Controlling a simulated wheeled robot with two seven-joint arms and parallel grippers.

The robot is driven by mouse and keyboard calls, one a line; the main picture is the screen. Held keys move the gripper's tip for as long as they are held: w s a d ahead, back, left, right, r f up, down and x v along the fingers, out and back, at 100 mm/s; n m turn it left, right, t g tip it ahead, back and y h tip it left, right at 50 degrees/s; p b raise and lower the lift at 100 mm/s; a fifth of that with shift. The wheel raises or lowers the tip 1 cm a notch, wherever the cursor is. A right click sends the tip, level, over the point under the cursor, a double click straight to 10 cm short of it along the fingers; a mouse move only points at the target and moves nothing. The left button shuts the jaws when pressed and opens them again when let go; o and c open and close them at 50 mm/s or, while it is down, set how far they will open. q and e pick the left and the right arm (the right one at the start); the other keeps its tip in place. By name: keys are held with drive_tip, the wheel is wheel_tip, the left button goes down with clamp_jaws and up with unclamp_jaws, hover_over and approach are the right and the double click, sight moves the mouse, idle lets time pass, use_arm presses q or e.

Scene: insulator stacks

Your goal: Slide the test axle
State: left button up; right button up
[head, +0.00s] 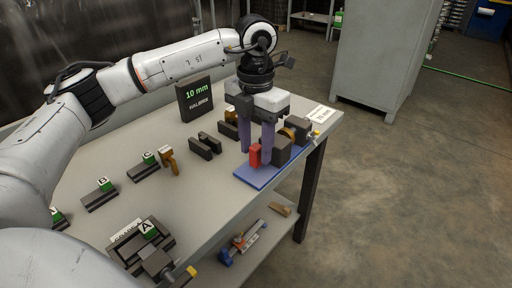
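My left gripper (256,150) reaches down from above with its two purple fingers over a blue plate (254,181) at the table's right end. A small red block (254,156) shows between the fingertips, close to both. I cannot tell whether the fingers press on it. Dark blocks (281,152) and a brass-coloured round part (288,134) stand just right of the fingers. I cannot make out the test axle clearly; the fingers and blocks may hide it. My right gripper is not in view.
A dark sign reading "10 mm" (195,99) stands at the table's back. Dark rails with green-marked tags B (102,187) and C (149,160) lie left, and a fixture tagged A (148,229) stands in front. Bare tabletop (200,195) lies between.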

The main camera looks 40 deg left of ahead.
use_arm(q)
drive_tip(key=shift+f, duration=0.25)
clamp_jaws()
drive_tip(key=shift+s+a, duration=0.1)
drive_tip(key=shift+s, duration=0.7)
unclamp_jaws()
drive_tip(key=shift+r, duration=0.1)
